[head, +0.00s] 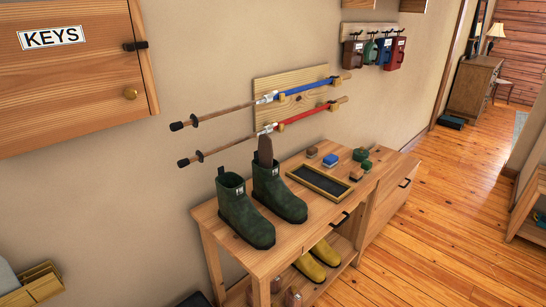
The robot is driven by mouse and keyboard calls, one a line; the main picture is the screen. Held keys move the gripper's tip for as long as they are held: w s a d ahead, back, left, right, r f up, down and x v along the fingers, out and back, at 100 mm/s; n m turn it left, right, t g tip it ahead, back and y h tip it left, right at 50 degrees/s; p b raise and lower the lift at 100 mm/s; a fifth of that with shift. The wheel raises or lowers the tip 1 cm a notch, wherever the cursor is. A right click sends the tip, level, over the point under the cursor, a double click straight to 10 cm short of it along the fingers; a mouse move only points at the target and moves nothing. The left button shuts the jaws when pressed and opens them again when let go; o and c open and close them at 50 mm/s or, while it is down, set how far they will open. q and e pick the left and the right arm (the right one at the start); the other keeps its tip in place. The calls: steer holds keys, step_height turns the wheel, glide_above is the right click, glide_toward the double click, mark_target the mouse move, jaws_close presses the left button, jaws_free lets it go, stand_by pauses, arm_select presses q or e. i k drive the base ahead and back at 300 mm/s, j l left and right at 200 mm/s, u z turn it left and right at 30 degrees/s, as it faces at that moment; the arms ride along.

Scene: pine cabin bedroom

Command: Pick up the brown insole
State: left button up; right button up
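A brown insole (265,149) stands nearly upright in the opening of the right-hand dark green boot (277,194). Its upper part sticks out above the boot's rim, and its lower part is hidden inside. The other green boot (243,218) stands just to the left, with no insole showing above its rim. Both boots are upright on top of a wooden bench (295,235). Neither of my grippers is in view.
A black tray with a wooden rim (341,178) and small brushes and blocks (330,160) lie right of the boots. Two hiking poles (225,150) hang on the wall close behind the insole. Yellow shoes (310,266) sit on the lower shelf. Open floor (440,220) lies right.

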mark_target(265, 155)
steer(key=i+l, duration=0.15)
steer(key=l, duration=0.2)
steer(key=i+l+u, duration=0.15)
steer(key=i+l, duration=0.2)
steer(key=l, duration=0.3)
steer(key=i+l+u, duration=0.1)
steer(key=l, duration=0.25)
steer(key=i+l+u, duration=0.1)
steer(key=l, duration=0.3)
steer(key=i+l, duration=0.25)
steer(key=l+u, duration=0.05)
steer(key=l, duration=0.05)
